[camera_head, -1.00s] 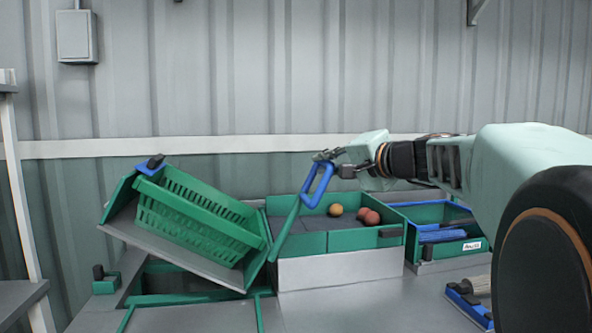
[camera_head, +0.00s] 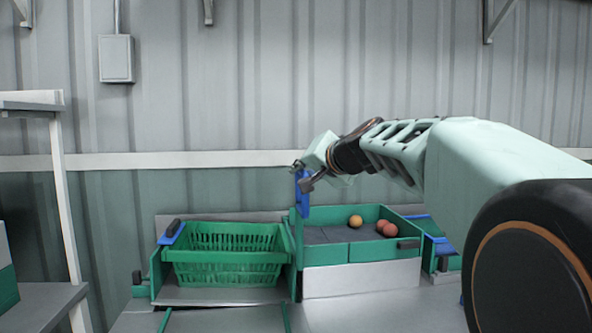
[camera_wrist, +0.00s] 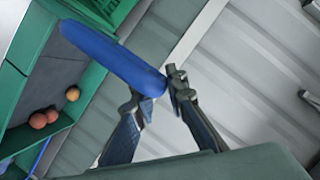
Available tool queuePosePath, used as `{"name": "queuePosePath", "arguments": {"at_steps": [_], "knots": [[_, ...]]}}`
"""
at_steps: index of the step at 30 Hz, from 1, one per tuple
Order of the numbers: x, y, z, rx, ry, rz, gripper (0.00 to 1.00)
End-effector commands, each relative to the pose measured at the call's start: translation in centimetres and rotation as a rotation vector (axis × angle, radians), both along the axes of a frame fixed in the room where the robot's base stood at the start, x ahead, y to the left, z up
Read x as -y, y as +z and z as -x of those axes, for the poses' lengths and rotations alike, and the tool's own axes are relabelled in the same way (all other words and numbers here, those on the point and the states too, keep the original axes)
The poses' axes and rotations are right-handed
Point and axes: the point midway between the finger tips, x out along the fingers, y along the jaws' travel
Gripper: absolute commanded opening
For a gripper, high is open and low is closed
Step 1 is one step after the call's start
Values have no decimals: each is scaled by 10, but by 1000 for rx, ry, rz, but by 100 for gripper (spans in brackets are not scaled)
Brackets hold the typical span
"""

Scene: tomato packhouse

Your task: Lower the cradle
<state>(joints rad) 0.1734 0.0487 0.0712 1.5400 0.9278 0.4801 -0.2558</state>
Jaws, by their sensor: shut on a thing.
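The cradle (camera_head: 218,297), a tray with green sides and a grey floor, sits at the left of the head view and looks about level. A green slotted basket (camera_head: 225,258) rests in it, roughly upright. A green lever with a blue handle (camera_head: 303,196) stands nearly upright at the cradle's right side. My gripper (camera_head: 299,171) is shut on the blue handle near its top. In the wrist view the handle (camera_wrist: 108,53) runs up and left from between my fingertips (camera_wrist: 160,88). The lever's lower pivot is partly hidden.
A green bin (camera_head: 378,251) with several tomatoes (camera_head: 386,229) stands right of the lever. Another green bin (camera_head: 447,261) lies behind my arm. A blue clip with a dark knob (camera_head: 172,232) is on the cradle's left edge. A white shelf frame (camera_head: 65,190) stands far left.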

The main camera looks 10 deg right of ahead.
Motion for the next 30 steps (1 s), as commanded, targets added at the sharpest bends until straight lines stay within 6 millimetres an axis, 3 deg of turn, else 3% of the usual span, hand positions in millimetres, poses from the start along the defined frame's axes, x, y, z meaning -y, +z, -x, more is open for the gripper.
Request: {"name": "queuePosePath", "arguments": {"at_steps": [9, 27, 28, 30], "knots": [[-15, -1, -3, -2, -3, -3, 0], [-23, -4, -3, -5, 4, -4, 0], [-23, -4, -3, -5, 5, -4, 16], [-23, -4, -3, -5, 4, -4, 23]]}}
